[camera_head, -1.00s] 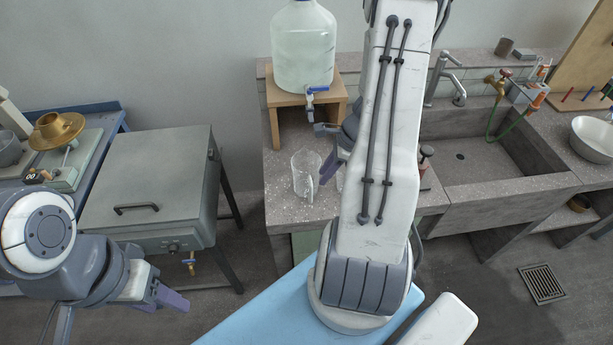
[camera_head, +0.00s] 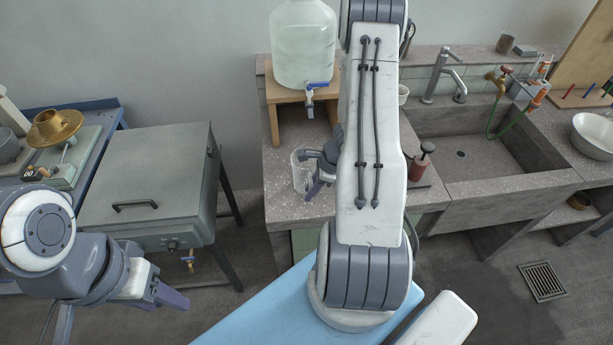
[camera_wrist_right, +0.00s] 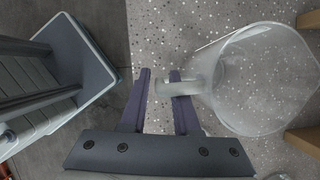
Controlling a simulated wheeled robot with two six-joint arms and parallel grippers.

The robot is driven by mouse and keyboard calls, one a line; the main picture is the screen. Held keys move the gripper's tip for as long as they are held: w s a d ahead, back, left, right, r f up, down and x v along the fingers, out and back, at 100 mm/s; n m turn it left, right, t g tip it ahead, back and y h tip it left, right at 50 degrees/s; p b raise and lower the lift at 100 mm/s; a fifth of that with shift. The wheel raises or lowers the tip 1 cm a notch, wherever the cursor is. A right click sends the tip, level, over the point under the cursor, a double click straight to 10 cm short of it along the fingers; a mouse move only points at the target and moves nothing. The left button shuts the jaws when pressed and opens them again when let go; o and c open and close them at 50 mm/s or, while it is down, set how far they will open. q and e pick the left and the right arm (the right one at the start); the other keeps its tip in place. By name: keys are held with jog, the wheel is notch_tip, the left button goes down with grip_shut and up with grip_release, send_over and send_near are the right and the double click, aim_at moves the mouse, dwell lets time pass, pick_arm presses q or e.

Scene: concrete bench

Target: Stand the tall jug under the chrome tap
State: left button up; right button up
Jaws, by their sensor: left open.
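A clear jug (camera_head: 299,183) stands upright on the speckled counter, partly hidden by my right gripper (camera_head: 315,188). In the right wrist view the jug (camera_wrist_right: 262,85) is at the right, with its handle (camera_wrist_right: 170,88) toward the fingers. My right gripper (camera_wrist_right: 160,78) is open; the handle's outer end lies between the fingers and overlaps the right one. I cannot tell whether they touch. The chrome tap (camera_head: 439,72) rises behind the stone sink (camera_head: 478,162) at the right. My left gripper (camera_head: 172,297) is open and empty at the lower left, far from the jug.
A large water bottle with a blue spigot (camera_head: 303,45) stands on a wooden stand (camera_head: 272,95) behind the jug. A red-and-dark pump bottle (camera_head: 421,163) stands between my right arm and the sink. A brass tap with a green hose (camera_head: 495,115) is right of the chrome tap. The basin is empty.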

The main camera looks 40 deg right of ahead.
grip_shut()
dwell(1.4)
